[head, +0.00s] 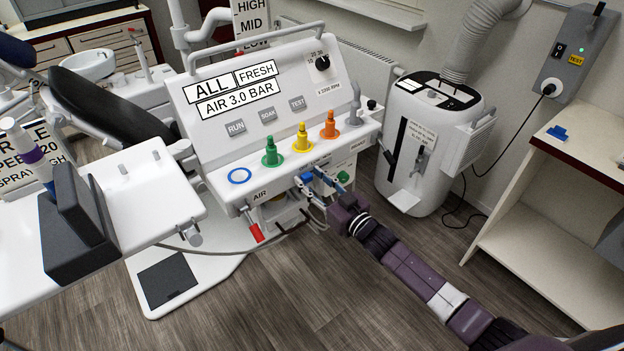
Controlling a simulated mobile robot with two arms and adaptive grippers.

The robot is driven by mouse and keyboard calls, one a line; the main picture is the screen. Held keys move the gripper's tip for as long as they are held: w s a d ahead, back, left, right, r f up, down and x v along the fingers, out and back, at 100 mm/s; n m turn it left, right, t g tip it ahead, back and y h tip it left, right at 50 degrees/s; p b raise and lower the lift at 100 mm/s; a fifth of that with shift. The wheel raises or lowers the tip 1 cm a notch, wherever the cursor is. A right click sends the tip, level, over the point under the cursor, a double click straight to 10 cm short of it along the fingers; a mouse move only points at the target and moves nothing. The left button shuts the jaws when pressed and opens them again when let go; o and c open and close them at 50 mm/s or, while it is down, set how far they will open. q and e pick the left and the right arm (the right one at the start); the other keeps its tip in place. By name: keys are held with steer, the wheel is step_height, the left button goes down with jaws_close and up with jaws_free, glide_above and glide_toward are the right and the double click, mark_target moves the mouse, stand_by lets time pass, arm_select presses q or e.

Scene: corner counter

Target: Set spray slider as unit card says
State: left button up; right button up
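The white dental unit (215,150) stands in the middle, with signs reading "ALL", "FRESH" and "AIR 3.0 BAR". A card (15,182) at the left edge is partly covered; I read "PEED 20" and "SPRAY", then what looks like "HIGH". A strip marked "HIGH", "MID" and "LOW" (252,22) stands behind the unit's top, with a small red part near its foot. I cannot tell whether this is the spray slider. My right gripper (322,181) is at the unit's lower front, among small blue parts and hoses. Its fingertips are too small to judge. My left gripper is out of view.
Green (271,153), yellow (302,140) and orange (329,127) knobs stand on the unit's ledge. A red-tipped lever (257,232) hangs below "AIR". A white suction machine (428,140) stands right of the unit. A dark holder (85,235) sits on the left tray.

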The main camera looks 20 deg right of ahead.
mark_target(328, 160)
jaws_close()
steer(key=w+d+b, duration=0.1)
steer(key=d, duration=0.1)
steer(key=w+d+b, duration=0.1)
steer(key=d, duration=0.4)
steer(key=shift+w+d+f+b, duration=0.1)
steer(key=shift+w+d+b, duration=0.3)
steer(key=shift+d, duration=0.2)
steer(key=shift+r, duration=0.2)
